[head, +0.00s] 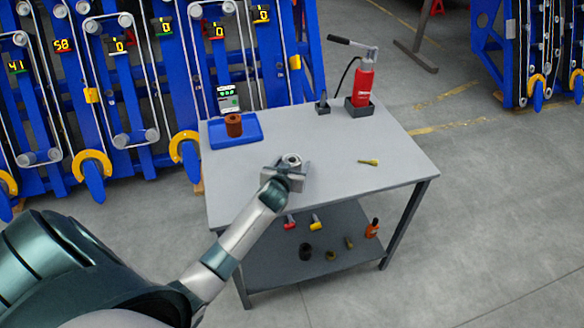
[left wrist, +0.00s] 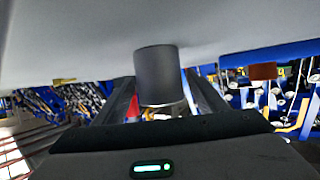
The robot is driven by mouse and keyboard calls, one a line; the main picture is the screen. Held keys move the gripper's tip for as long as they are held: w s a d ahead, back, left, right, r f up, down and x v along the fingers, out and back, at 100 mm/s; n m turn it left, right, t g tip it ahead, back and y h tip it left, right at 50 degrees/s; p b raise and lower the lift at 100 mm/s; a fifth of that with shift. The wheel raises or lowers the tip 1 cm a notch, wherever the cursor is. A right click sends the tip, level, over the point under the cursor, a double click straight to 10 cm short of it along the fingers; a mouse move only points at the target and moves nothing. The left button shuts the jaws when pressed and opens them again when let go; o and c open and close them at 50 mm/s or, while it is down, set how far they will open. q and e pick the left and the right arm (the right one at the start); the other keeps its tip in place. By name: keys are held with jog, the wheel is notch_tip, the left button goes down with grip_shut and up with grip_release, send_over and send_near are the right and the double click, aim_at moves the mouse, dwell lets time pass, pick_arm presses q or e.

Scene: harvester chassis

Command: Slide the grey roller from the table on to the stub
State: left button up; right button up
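In the left wrist view, where the table fills the top, the roller (left wrist: 158,75) shows as a dark grey cylinder between my fingers. My left gripper (head: 291,171) is low over the table with its fingers on either side of the roller. In the left wrist view, slim gaps show between the roller and the fingers, so it looks open around it. My right gripper is out of view. I cannot pick out which stub on the blue chassis (head: 180,85) is meant.
A blue tray (head: 252,138) with a brown roller (head: 233,124) is at the table's back left. A red pump (head: 362,88) stands at the back. A small brass piece (head: 368,162) lies to the right. Several small items are on the lower shelf (head: 285,270).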

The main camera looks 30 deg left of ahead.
aim_at(292, 155)
pick_arm(q)
jog(key=shift+r, duration=0.1)
jog(key=c, duration=1.3)
jog(key=shift+w+r, duration=0.1)
jog(key=shift+r, duration=0.05)
